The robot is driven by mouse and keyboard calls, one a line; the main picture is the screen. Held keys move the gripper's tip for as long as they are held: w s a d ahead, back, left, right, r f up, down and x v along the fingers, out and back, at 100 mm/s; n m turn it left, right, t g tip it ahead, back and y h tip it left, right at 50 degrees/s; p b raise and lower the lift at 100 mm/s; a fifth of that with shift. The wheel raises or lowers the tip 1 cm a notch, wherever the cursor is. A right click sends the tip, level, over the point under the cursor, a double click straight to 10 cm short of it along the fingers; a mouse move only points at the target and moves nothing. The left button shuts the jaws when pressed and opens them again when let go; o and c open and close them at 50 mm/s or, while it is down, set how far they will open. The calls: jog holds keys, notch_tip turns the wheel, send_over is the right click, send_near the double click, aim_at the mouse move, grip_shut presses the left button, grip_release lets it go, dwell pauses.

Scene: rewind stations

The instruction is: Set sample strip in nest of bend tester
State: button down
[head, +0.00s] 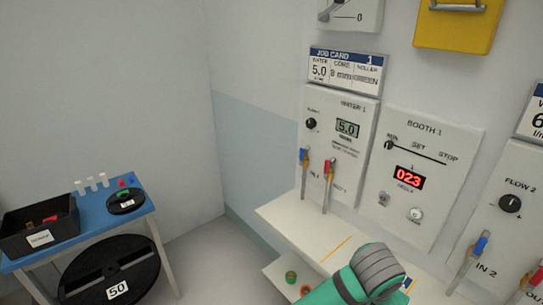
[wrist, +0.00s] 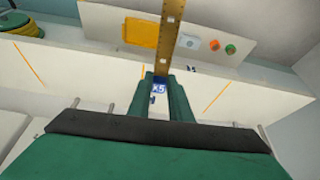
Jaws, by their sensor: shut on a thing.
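My gripper (wrist: 160,88) has dark green fingers. In the wrist view they are shut on a long, narrow brown-gold strip (wrist: 171,30) with small marks along it. The strip runs away from the fingers to the top edge of the picture, where its far end is cut off. A blue label (wrist: 158,88) with white characters shows between the fingers. I cannot pick out the bend tester or its nest for certain in either view. In the head view my arm covers part of the white bench, and the fingers are hidden.
A white bench (head: 290,218) runs below the Booth 1 panel (head: 419,170). Small green and orange round pieces (head: 291,277) lie at a lower ledge. A blue table (head: 92,222) with a black bin (head: 38,228) stands left.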

jog(key=w+a+f+n+t+y, duration=0.1)
jog(key=w+a+f+n, duration=0.35)
jog(key=a+f, duration=0.5)
jog(key=w+a+f+n+y, duration=0.1)
jog(key=w+a+f+n, duration=0.2)
jog(key=w+a+f, duration=0.5)
jog(key=s+a+f, duration=0.2)
jog(key=s+f, duration=0.1)
jog(key=f, duration=0.2)
jog(key=s+a+f+n, duration=0.1)
jog(key=s+a+f, duration=0.2)
jog(key=f, duration=0.3)
jog(key=s+a+f+y, duration=0.1)
jog(key=s+a+f, duration=0.1)
jog(key=f, duration=0.3)
jog(key=shift+s+a+f+n+t, duration=0.25)
jog(key=shift+s+n+t, duration=0.1)
jog(key=shift+s, duration=0.45)
jog(key=shift+f, duration=0.1)
